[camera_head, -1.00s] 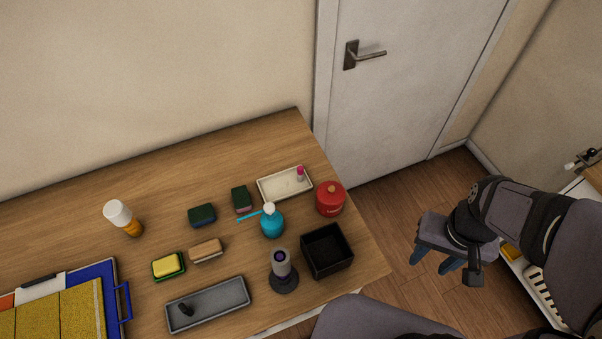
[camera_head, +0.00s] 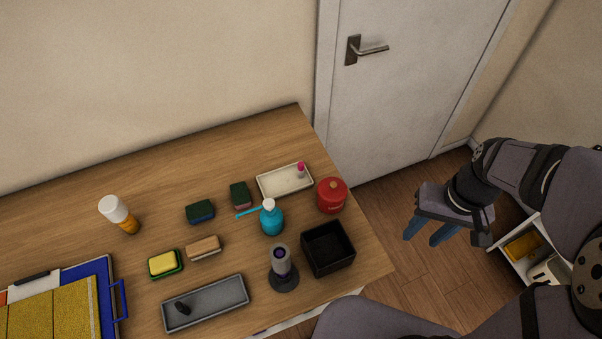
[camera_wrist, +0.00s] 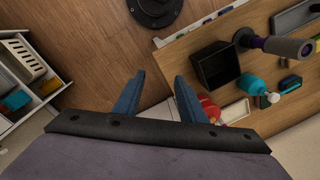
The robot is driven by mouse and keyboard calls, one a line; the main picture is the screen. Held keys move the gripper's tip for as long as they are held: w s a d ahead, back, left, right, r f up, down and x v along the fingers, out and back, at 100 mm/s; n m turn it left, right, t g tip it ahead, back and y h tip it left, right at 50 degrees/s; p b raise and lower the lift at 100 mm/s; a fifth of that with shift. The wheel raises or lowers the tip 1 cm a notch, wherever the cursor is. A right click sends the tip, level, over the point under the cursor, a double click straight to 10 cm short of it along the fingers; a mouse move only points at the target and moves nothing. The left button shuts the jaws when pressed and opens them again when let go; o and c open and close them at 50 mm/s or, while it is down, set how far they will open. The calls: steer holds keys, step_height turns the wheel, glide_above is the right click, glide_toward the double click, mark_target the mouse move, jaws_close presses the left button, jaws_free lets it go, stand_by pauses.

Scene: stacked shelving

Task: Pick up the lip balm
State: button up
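A small tube with a pink cap (camera_head: 301,171), which looks like the lip balm, stands upright in the right end of a cream tray (camera_head: 272,186) at the back right of the desk. I cannot make it out in the wrist view, where the cream tray (camera_wrist: 236,112) shows only in part beside my gripper's finger. My gripper (camera_head: 426,236) is open and empty, off the desk's right edge above the floor, well to the right of the tray. Its two blue fingers (camera_wrist: 160,80) are apart in the wrist view.
A red lidded canister (camera_head: 332,195) stands just right of the tray, on my gripper's side. A blue pump bottle (camera_head: 272,218), a black open box (camera_head: 313,262) and a grey cylinder on a base (camera_head: 282,268) stand nearer. A white door (camera_head: 410,100) is behind.

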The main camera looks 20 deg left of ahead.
steer(key=w+a+f+n+g+y+b, duration=0.1)
steer(key=w+a+f+n+y+b, duration=0.3)
steer(key=w+a, duration=0.4)
steer(key=n+g+y+b, duration=0.4)
steer(key=n+y+b, duration=0.2)
steer(key=n+b, duration=1)
glide_toward(302, 163)
steer(key=shift+s+a+f, duration=0.2)
steer(key=shift+a+f, duration=0.05)
steer(key=shift+f, duration=0.25)
steer(key=shift+s+a+f, duration=0.2)
steer(key=shift+a+f, duration=0.1)
steer(key=shift+f, duration=0.15)
steer(key=shift+s+a+f+n+g+y+b, duration=0.15)
steer(key=shift+a+n+g+y+b, duration=0.15)
steer(key=shift+a+n+y, duration=0.25)
steer(key=shift+n, duration=0.25)
steer(key=shift+p+x, duration=1.5)
steer(key=shift+x, duration=1.45)
steer(key=shift+s+a+f, duration=0.3)
steer(key=shift+a, duration=0.25)
